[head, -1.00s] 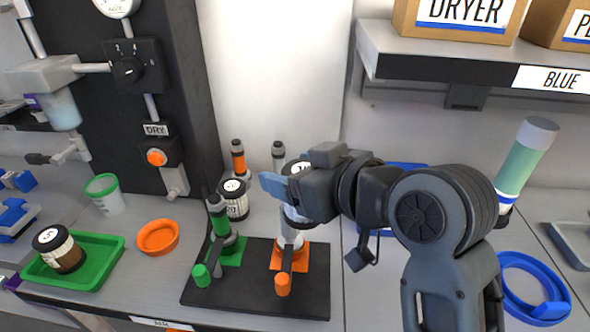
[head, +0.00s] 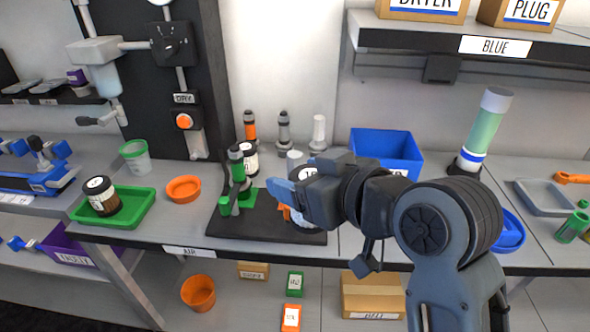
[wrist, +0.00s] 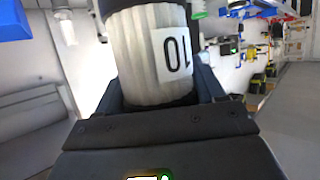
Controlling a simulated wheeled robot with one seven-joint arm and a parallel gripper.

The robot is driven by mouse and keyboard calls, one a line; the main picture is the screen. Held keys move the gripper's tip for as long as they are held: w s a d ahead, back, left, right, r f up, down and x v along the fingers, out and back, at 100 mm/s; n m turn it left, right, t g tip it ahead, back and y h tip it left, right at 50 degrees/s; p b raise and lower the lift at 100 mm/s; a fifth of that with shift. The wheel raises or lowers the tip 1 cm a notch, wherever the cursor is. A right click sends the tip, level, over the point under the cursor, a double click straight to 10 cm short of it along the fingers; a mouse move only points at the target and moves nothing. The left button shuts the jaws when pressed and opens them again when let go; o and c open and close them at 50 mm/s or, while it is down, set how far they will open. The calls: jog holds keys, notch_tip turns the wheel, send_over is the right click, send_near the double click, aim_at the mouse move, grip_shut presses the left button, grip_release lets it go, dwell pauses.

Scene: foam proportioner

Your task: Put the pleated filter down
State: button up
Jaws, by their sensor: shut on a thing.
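The pleated filter (wrist: 150,55) is a white ribbed cylinder with a white label reading "10". In the wrist view it stands between the two dark fingers of my gripper (wrist: 155,88), which are shut on it. In the head view my gripper (head: 284,190) is over the right part of a black base plate (head: 262,233).
A green-clamped stand (head: 238,175) rises on the plate's left, with a dark jar (head: 250,160) behind. A tall green cylinder (head: 482,132) stands right. A shelf (head: 470,45) overhangs.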

jog(key=s+d+f+m+t+h, duration=0.2)
jog(key=d+f+m+h, duration=0.6)
jog(key=d+f, duration=1.4)
jog(key=shift+s+d+t+h, duration=0.15)
jog(key=shift+d+t+h, duration=0.2)
jog(key=shift+t, duration=0.35)
